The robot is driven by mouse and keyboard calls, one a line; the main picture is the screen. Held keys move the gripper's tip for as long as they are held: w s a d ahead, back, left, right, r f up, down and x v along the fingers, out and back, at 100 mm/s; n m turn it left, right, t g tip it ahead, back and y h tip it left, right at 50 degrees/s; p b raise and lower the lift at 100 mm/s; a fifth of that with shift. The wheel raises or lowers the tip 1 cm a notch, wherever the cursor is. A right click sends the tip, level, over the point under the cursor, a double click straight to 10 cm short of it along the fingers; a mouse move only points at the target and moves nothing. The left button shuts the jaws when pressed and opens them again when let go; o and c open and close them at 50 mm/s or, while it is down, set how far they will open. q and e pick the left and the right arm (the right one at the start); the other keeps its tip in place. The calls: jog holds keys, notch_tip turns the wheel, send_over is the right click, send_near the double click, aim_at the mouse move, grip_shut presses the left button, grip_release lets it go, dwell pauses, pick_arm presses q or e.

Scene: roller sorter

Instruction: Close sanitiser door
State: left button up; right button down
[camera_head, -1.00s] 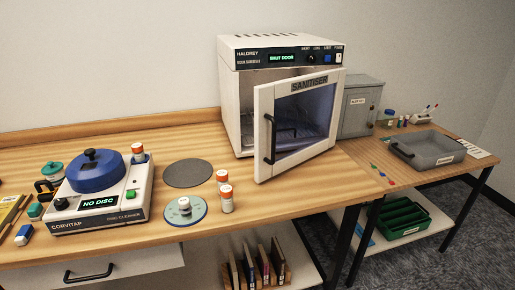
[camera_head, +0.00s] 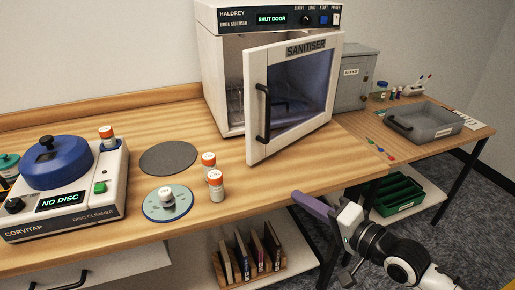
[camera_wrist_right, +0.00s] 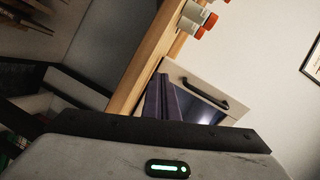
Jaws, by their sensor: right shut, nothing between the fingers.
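The sanitiser (camera_head: 224,85) is a white box cabinet at the back of the wooden table, its display reading "SHUT DOOR". Its door (camera_head: 256,140), white-framed with a dark window, stands ajar, swung out toward the front, with a black vertical handle (camera_head: 264,112) on its left side. My right gripper (camera_head: 300,196) is shut and empty, in front of the table edge, below and right of the door and apart from it. In the right wrist view the purple fingers (camera_wrist_right: 165,103) point toward the door (camera_wrist_right: 182,72) and its handle (camera_wrist_right: 207,91). My left gripper is not in view.
A disc cleaner (camera_head: 110,185) with a blue lid stands at the left. A grey tray (camera_head: 440,125) and green crate (camera_head: 402,190) are at the right.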

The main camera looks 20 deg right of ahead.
notch_tip(320, 180, up, 9)
jog(key=w+m+t+y, duration=0.1)
jog(key=w+m+y, duration=0.1)
jog(key=m, duration=0.1)
send_near(250, 132)
jog(key=x, duration=0.6)
jog(key=shift+w, duration=0.2)
